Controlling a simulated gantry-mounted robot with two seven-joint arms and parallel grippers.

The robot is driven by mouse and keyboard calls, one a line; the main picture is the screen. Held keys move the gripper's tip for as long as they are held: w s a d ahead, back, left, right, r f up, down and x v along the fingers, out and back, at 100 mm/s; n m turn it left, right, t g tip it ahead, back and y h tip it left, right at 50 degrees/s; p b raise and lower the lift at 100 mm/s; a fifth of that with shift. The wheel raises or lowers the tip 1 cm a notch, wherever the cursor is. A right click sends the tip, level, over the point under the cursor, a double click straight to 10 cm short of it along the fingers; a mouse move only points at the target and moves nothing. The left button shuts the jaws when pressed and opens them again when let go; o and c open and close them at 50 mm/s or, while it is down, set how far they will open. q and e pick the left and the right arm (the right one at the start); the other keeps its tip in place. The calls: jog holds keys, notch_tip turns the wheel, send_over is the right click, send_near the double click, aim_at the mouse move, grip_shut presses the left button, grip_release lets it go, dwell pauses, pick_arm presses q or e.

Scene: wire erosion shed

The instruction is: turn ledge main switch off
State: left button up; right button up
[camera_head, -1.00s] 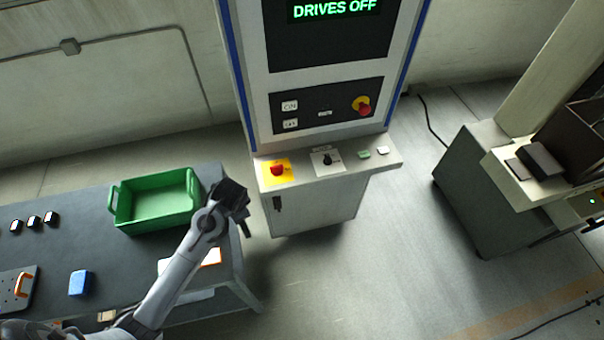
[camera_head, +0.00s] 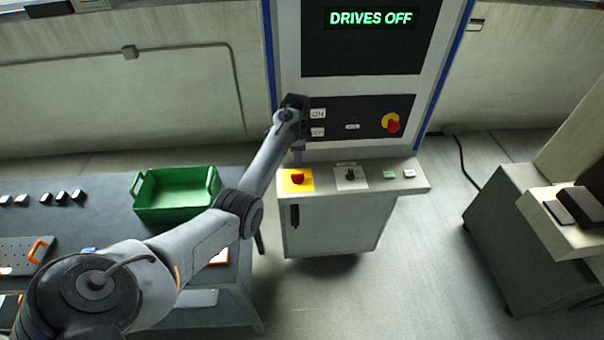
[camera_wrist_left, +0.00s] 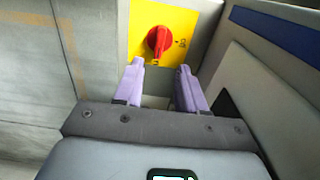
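The ledge main switch is a red rotary knob (camera_head: 298,178) on a yellow plate (camera_head: 308,186) at the left end of the cabinet's ledge. In the left wrist view the red knob (camera_wrist_left: 159,41) sits ahead of the fingers, its handle bar along the plate's upright direction. My left gripper (camera_head: 297,157) is above and just behind the knob in the head view. In the wrist view its two pale purple fingers (camera_wrist_left: 160,88) are apart with nothing between them, short of the knob. My right gripper is not in view.
The ledge (camera_head: 405,186) also carries a black selector (camera_head: 350,174) and two small buttons. Above it are a panel with a red and yellow emergency stop (camera_head: 391,123) and a screen (camera_head: 371,18) reading DRIVES OFF. A green bin (camera_head: 177,196) stands on the left table.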

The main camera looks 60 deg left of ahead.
aim_at(298, 174)
pick_arm(q)
notch_tip(298, 174, down, 9)
jog(key=shift+r, duration=0.1)
dwell(0.3)
grip_shut()
